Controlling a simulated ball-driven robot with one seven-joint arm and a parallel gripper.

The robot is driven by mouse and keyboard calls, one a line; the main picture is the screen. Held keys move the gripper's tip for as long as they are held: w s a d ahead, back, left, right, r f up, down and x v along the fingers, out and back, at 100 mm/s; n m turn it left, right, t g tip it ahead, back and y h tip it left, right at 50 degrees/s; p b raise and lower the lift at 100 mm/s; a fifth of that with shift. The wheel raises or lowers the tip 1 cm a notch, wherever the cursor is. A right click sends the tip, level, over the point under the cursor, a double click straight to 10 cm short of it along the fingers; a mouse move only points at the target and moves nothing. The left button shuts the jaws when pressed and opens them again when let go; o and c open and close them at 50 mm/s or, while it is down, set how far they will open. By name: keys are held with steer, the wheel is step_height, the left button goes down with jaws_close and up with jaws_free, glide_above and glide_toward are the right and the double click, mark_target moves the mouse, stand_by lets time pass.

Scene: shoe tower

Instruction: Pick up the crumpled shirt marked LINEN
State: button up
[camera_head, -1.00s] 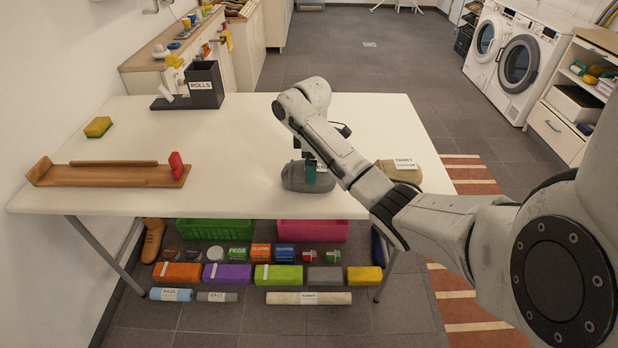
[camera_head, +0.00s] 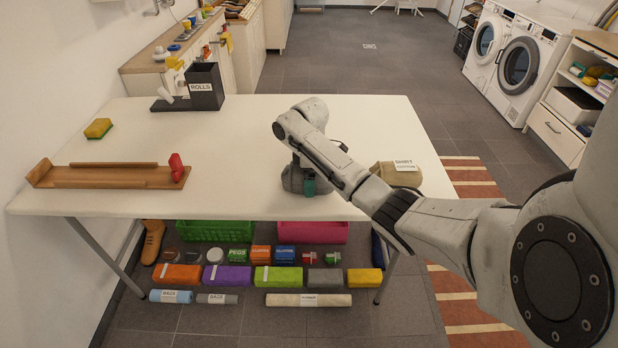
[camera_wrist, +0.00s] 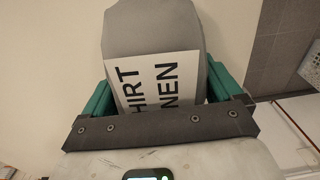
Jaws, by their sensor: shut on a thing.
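The grey crumpled shirt (camera_head: 291,180) is near the front edge of the white table, right of the middle, partly hidden by my arm. In the wrist view the grey shirt (camera_wrist: 155,30) fills the space between the green fingers, and its white label reads "SHIRT" and "LINEN" in part. My gripper (camera_wrist: 160,82) is shut on it, one finger on each side. In the head view my gripper (camera_head: 308,184) points down, with one green finger showing against the shirt. Whether the shirt touches the table is hard to tell.
A beige bundle (camera_head: 397,176) with a label reading "SHIRT" lies to the right. A wooden tray (camera_head: 110,177) with a red item (camera_head: 177,168), a sponge (camera_head: 98,128) and a dark ROLLS box (camera_head: 205,88) are to the left. The table's middle is clear.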

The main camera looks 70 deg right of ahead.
steer(key=shift+c, duration=0.7)
steer(key=shift+r, duration=0.2)
